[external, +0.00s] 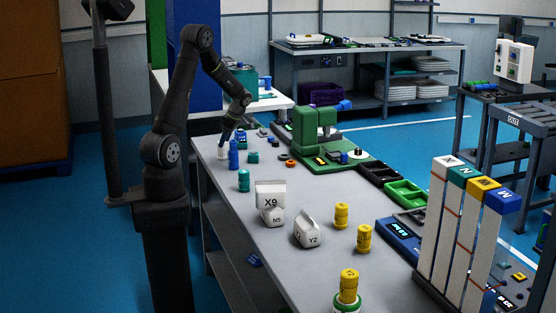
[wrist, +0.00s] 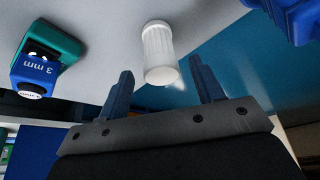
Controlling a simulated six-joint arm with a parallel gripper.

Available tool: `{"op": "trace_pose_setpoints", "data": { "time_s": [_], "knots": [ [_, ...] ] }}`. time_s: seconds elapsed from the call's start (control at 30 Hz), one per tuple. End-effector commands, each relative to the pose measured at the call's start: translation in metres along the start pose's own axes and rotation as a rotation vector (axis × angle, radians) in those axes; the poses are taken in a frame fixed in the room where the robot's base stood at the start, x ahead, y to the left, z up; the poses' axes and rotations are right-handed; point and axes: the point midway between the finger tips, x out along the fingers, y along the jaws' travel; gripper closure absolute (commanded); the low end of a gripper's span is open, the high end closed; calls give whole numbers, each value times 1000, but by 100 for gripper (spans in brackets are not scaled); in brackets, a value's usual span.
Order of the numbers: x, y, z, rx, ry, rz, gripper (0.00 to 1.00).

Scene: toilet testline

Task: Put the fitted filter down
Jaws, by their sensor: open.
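A white ribbed cylinder, which looks like the filter (wrist: 160,50), stands on the light grey bench top ahead of my fingers in the wrist view. My gripper (wrist: 161,66) is open, with one blue finger to each side of it. I cannot tell from this view whether a finger touches it. In the external view, my gripper (external: 225,137) points down at the far left edge of the bench, right above the small white filter (external: 222,153). Whether another part is fitted inside the filter cannot be seen.
A blue cylinder (external: 234,155) stands close to the right of the filter; teal ones stand nearby. A teal and blue block marked 3 mm (wrist: 44,62) is at left in the wrist view. White cartons (external: 307,232), yellow cylinders (external: 341,215) and a green machine (external: 312,140) are farther along.

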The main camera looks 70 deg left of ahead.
Motion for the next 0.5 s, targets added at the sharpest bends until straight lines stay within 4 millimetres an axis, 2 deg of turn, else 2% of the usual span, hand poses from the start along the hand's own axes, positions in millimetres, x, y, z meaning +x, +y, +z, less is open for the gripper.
{"op": "trace_pose_setpoints", "data": {
  "time_s": [0.03,0.2,0.33,0.5],
  "knots": [
    [-12,1,0,-1,-1,3,39],
    [-41,1,0,1,-1,3,39],
    [-53,0,0,0,0,0,39],
    [-57,0,0,0,0,-2,39]
  ]
}}
